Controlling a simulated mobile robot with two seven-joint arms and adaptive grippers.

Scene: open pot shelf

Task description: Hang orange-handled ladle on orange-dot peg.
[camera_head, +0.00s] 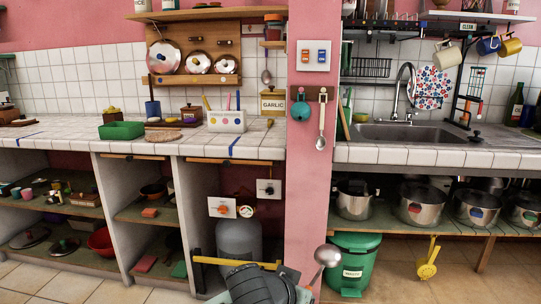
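A dark gripper and arm part (256,284), seemingly my left, rises from the bottom edge left of centre. Its fingertips cannot be made out. A steel ladle bowl (327,256) stands just right of it, its stem running down behind the arm. Its handle is hidden, so I cannot tell the handle colour or whether it is gripped. A yellow-orange bar (235,263) lies level behind the arm; I cannot tell if it belongs to a ladle. A peg board (311,91) on the pink pillar holds a teal utensil (300,110) and another ladle (321,142). Its dot colours are unclear.
A tiled counter (60,141) lies left and a sink (408,133) right. A grey gas cylinder (238,238) is behind the arm. Pots (420,206) fill the right shelf.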

